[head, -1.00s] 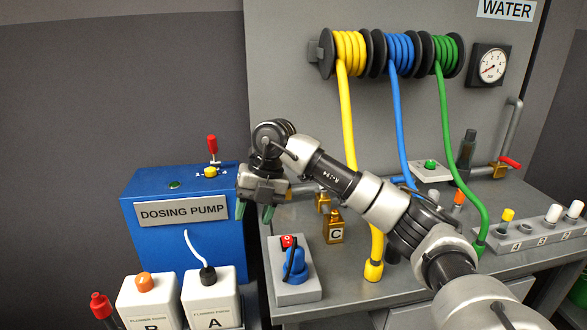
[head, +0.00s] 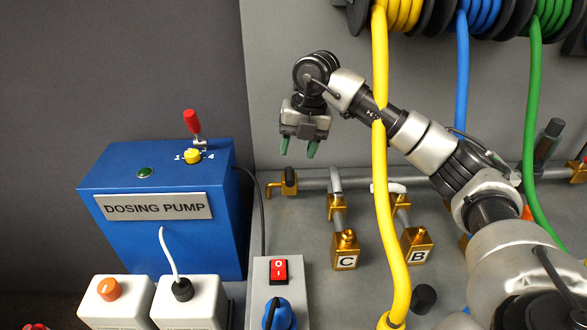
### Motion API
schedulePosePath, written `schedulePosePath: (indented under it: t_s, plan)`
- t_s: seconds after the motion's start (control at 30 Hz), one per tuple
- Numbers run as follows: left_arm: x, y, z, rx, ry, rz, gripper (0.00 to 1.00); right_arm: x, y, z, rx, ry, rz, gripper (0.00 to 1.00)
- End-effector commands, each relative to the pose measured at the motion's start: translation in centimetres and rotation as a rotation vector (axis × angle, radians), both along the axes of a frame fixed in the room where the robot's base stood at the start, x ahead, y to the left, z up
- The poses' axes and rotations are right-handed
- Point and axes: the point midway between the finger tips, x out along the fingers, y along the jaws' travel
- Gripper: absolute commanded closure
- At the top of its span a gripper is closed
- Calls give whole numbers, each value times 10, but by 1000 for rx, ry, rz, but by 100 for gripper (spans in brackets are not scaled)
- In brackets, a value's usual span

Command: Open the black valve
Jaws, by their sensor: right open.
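The valve with a black handle (head: 290,176) sits at the left end of the grey pipe, above a brass spout that bends down. Its handle stands roughly upright. My right gripper (head: 297,147) is open and empty, fingers pointing down. In the picture it appears just above the black handle, with a visible gap; I cannot tell the exact depth between them. My left gripper is not in view.
The blue dosing pump (head: 160,210) stands left, with a red lever (head: 192,122) on top. Brass outlets C (head: 345,250) and B (head: 416,246) have white handles. The yellow hose (head: 382,210) hangs near my forearm. A red switch (head: 279,271) is in front.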

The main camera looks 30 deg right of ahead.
Motion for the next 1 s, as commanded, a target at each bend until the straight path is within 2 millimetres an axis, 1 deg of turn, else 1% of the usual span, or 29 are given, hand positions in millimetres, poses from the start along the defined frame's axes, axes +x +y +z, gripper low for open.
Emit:
schedulePosePath:
  t_s: [0.03, 0.2, 0.3, 0.4, 0.53, 0.8, 0.87, 1.0]
  plan:
    - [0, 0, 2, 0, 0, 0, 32, 0, 2, -10, -1, 5, 1, 52]
    - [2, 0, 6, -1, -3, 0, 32, 3, 8, -42, -1, 5, 0, 52]
    - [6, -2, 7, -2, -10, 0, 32, 4, 10, -57, 0, 3, 1, 52]
    - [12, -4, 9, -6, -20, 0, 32, 6, 13, -67, -1, 1, 1, 52]
    - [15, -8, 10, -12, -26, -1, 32, 6, 14, -75, 0, 1, 1, 52]
    - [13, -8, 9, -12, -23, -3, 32, 7, 14, -76, 0, 0, 1, 52]
    - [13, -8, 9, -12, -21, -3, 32, 7, 14, -76, 0, 0, 1, 59]
    - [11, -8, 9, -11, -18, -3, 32, 7, 14, -76, 0, 0, 1, 81]
